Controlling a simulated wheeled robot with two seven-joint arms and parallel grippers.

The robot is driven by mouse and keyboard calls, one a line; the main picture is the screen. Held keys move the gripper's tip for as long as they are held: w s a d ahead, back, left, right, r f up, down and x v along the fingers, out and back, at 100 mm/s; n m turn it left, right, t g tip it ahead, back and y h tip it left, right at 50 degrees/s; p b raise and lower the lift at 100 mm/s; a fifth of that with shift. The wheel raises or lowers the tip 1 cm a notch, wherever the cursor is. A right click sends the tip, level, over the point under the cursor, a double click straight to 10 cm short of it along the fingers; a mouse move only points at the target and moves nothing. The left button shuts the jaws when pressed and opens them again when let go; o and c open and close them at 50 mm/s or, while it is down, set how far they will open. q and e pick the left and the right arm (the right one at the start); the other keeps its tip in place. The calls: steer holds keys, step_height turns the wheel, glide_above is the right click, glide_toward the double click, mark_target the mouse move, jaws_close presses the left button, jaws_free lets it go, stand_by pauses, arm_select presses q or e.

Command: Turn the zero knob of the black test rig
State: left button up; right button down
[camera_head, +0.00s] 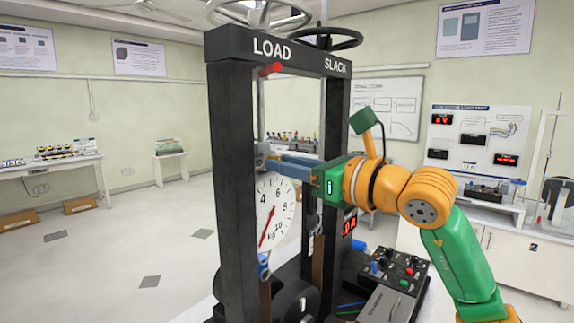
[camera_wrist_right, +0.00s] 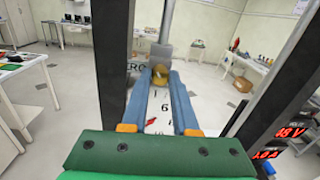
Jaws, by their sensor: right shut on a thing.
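The black test rig (camera_head: 222,150) stands in the middle of the head view, its top beam marked LOAD and SLACK. A white round dial (camera_head: 279,222) with a red needle hangs inside the frame. The zero knob (camera_wrist_right: 160,76) is a small brass-coloured piece above the dial in the right wrist view, beside a partly hidden label ending in "ERO". My right gripper (camera_head: 268,162) reaches in from the right. Its two blue fingers are shut on the knob, one on each side. In the head view the fingers hide the knob. My left gripper is not in view.
Two handwheels (camera_head: 322,39) sit on top of the rig, and a red handle (camera_head: 271,70) juts from the beam. The rig's right post stands close to my right gripper. A control box (camera_head: 400,272) with knobs lies at the lower right. Side tables stand farther back.

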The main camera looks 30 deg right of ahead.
steer(key=c, duration=0.7)
jaws_free()
steer(key=b+v, duration=0.3)
steer(key=v, duration=0.4)
